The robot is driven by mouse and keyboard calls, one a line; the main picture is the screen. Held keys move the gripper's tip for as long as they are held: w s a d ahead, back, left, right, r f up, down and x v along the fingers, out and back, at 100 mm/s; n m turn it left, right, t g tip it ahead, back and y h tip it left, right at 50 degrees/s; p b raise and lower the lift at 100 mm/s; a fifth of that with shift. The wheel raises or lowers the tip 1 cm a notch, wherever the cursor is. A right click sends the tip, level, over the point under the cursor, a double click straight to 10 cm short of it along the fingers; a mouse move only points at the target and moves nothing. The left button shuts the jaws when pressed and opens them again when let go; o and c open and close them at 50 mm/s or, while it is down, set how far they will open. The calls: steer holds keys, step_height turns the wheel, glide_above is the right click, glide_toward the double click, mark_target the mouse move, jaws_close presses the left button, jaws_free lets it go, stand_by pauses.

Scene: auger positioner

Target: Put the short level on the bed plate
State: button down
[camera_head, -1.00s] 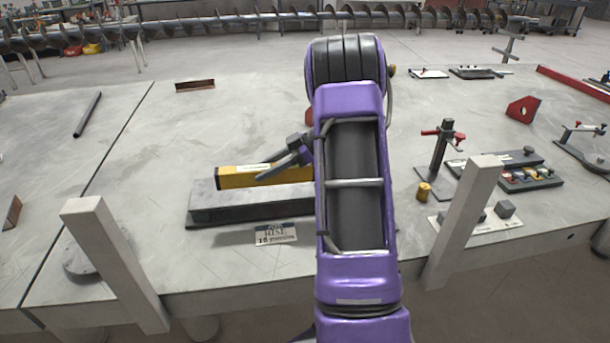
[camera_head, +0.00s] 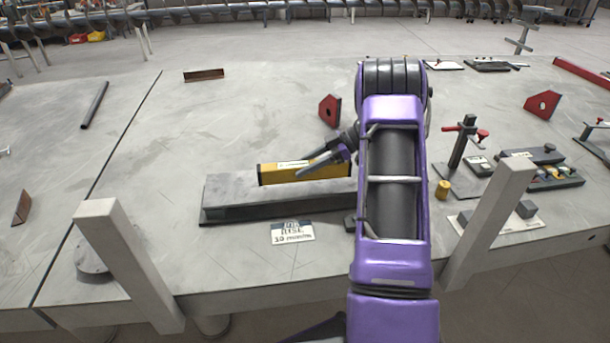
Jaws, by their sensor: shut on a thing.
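The short level is a yellow bar (camera_head: 285,173) with a pale label on top. My gripper (camera_head: 322,163) is shut on it near its right part. The level appears over the top of a long grey block (camera_head: 230,196), lying along it. I cannot tell whether it rests on the block or hovers just above it.
A printed card (camera_head: 293,232) lies before the block. A red magnet square (camera_head: 329,111) stands behind the gripper. At right are a clamp stand (camera_head: 462,145), a brass cylinder (camera_head: 443,189) and a tool tray (camera_head: 545,178).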

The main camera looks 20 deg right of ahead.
steer(key=shift+f, duration=1.4)
steer(key=shift+f, duration=0.1)
steer(key=shift+c, duration=2.2)
jaws_free()
steer(key=shift+f, duration=0.1)
steer(key=shift+d+r, duration=0.3)
steer(key=shift+r, duration=0.05)
steer(key=v, duration=1.1)
steer(key=shift+s+d, duration=0.15)
